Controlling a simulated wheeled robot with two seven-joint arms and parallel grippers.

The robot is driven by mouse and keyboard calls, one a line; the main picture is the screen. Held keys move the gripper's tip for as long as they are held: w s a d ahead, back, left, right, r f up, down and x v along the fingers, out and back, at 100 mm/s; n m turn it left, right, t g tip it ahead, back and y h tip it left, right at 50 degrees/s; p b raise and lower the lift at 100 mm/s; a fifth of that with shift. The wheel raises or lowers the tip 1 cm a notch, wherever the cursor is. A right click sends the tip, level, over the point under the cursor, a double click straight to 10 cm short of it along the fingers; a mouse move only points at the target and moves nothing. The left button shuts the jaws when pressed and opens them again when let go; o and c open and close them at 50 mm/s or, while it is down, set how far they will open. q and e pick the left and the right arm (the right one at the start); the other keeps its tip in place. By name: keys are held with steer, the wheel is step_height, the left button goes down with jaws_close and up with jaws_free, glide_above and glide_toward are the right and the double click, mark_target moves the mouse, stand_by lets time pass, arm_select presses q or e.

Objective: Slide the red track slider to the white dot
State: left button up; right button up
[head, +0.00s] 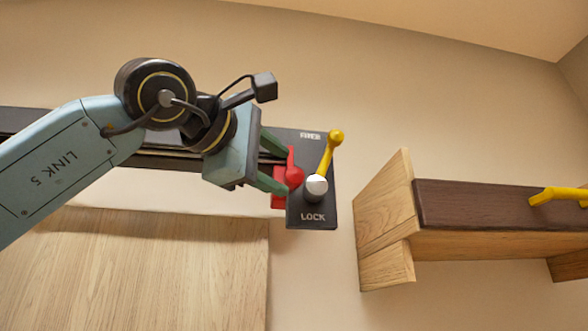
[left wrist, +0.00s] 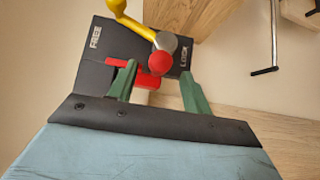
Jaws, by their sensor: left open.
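The red track slider (head: 293,172) has a round knob and sits at the right end of the dark track (head: 180,160), beside a black plate. My left gripper (head: 281,169) is open, its green fingers reaching the slider from the left. In the left wrist view the slider's red knob (left wrist: 162,63) and bar lie between the two fingers (left wrist: 158,74); I cannot tell whether they touch. I make out no white dot; my arm covers part of the track. My right gripper is out of view.
The black plate (head: 308,212) is marked FREE above and LOCK below. Its yellow lever (head: 327,155) points up toward FREE from a silver hub (head: 316,186), close to the slider. A wooden shelf-like unit (head: 385,220) stands right; a wooden panel (head: 160,270) is below.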

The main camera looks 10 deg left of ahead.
mark_target(294, 186)
arm_select(q)
steer(key=p+x, duration=0.1)
steer(key=x, duration=0.4)
steer(key=shift+w, duration=0.1)
